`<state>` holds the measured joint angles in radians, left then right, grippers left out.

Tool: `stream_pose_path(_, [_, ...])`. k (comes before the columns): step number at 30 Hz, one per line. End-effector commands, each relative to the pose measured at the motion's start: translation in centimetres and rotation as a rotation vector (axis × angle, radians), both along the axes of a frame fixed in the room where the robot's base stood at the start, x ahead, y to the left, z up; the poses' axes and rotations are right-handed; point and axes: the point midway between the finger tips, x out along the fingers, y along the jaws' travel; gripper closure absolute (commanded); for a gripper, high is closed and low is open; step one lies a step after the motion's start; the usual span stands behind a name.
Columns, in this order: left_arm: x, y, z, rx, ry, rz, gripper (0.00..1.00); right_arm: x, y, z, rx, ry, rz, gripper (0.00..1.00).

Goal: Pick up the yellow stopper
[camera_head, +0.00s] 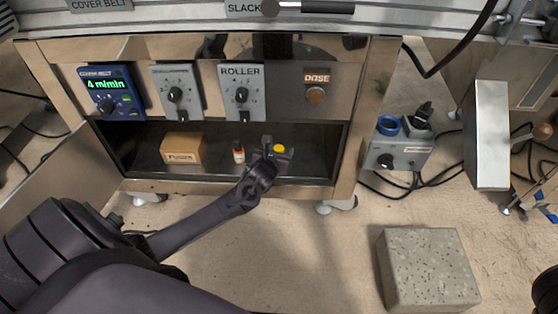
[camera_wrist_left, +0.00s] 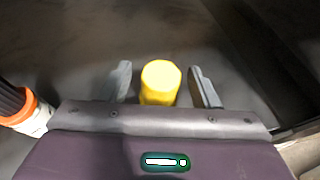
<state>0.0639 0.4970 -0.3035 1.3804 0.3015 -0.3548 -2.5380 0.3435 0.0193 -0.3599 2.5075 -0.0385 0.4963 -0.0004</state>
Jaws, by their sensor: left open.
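The yellow stopper (camera_head: 279,148) stands on the dark shelf (camera_head: 222,171) inside the machine's lower compartment. In the left wrist view, the yellow stopper (camera_wrist_left: 160,80) is between the two spread fingers, with a gap visible on each side. My left gripper (camera_head: 276,152) is open and reaches into the compartment at the stopper. It also shows in the left wrist view (camera_wrist_left: 163,84). The stopper's lower part is hidden by the gripper body. My right gripper does not show clearly; only a dark piece is at the right edge of the head view.
A small bottle with an orange-red band (camera_head: 239,152) stands left of the gripper and shows in the wrist view (camera_wrist_left: 30,115). A cardboard box (camera_head: 183,149) sits further left. The compartment's frame and control panel (camera_head: 205,75) lie above. A stone block (camera_head: 427,268) is on the floor.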

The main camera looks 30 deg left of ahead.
Motion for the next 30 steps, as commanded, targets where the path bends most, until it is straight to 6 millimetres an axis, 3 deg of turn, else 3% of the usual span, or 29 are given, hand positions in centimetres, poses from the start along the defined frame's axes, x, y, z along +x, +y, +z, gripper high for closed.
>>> stream_pose_path(7, [0.18,0.02,0.04,0.0,0.0,-0.001,0.44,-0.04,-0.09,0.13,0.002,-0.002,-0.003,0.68])
stream_pose_path(19, [0.16,0.04,0.05,0.0,0.0,0.0,0.93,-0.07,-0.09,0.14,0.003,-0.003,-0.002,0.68])
stream_pose_path(30, [0.17,0.07,0.75,0.001,-0.001,0.0,0.93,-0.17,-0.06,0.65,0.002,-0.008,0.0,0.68])
